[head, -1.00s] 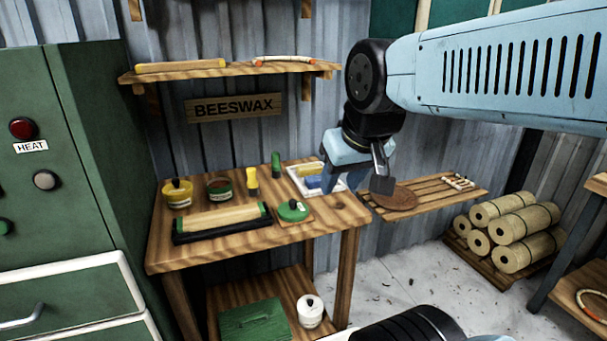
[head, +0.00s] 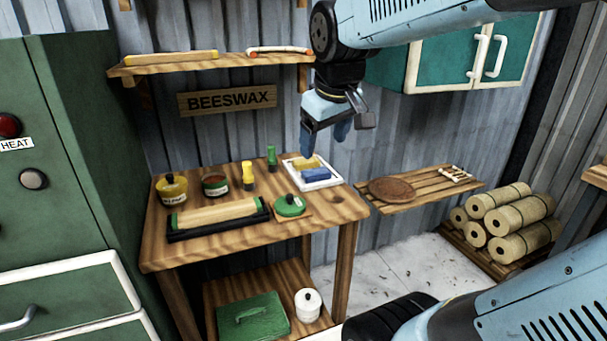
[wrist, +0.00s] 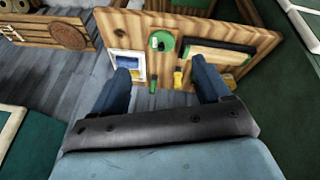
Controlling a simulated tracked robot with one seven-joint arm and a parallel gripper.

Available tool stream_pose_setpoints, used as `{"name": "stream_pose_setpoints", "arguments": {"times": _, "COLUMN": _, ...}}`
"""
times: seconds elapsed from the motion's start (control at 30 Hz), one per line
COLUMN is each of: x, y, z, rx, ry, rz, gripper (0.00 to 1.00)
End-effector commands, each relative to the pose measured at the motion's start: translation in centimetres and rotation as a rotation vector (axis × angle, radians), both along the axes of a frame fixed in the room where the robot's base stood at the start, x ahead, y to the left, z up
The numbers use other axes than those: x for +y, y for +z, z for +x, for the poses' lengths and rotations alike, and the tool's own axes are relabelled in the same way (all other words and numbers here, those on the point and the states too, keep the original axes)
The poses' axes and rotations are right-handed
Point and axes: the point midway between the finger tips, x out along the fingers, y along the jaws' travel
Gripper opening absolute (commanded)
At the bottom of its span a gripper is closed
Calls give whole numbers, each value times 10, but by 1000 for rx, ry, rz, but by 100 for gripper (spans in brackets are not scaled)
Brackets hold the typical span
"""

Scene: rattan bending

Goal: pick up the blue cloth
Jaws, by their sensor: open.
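The blue cloth (head: 314,175) is a small folded block. It lies in a shallow white tray (head: 331,184) at the back right of the wooden table, in front of a yellow folded piece (head: 307,163). My gripper (head: 325,143) hangs fingers down above the tray, apart from the cloth, open with nothing between its fingers. In the wrist view the gripper's (wrist: 161,72) two blue fingers are spread wide. There the tray (wrist: 140,72) and cloth show beside the left finger, which partly covers them.
A shelf (head: 210,68) is above. A slatted shelf with a round mat (head: 392,190) is at right.

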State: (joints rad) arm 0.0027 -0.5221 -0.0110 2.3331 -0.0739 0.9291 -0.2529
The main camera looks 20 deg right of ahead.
Motion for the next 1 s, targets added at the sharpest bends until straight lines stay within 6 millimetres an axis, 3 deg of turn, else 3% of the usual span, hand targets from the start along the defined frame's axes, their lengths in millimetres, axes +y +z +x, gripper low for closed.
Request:
{"name": "stream_pose_setpoints", "arguments": {"times": 0.23, "x": -16, "y": 3, "z": 74, "rx": 98, "ry": 197, "rz": -132, "gripper": 77}}
{"name": "stream_pose_setpoints", "arguments": {"times": 0.47, "x": -33, "y": -7, "z": 142, "rx": 193, "ry": 388, "rz": -242, "gripper": 77}}
{"name": "stream_pose_setpoints", "arguments": {"times": 0.77, "x": -56, "y": -41, "z": 230, "rx": 331, "ry": 644, "rz": -366, "gripper": 77}}
{"name": "stream_pose_setpoints", "arguments": {"times": 1.0, "x": -75, "y": -83, "z": 297, "rx": 450, "ry": 857, "rz": -448, "gripper": 77}}
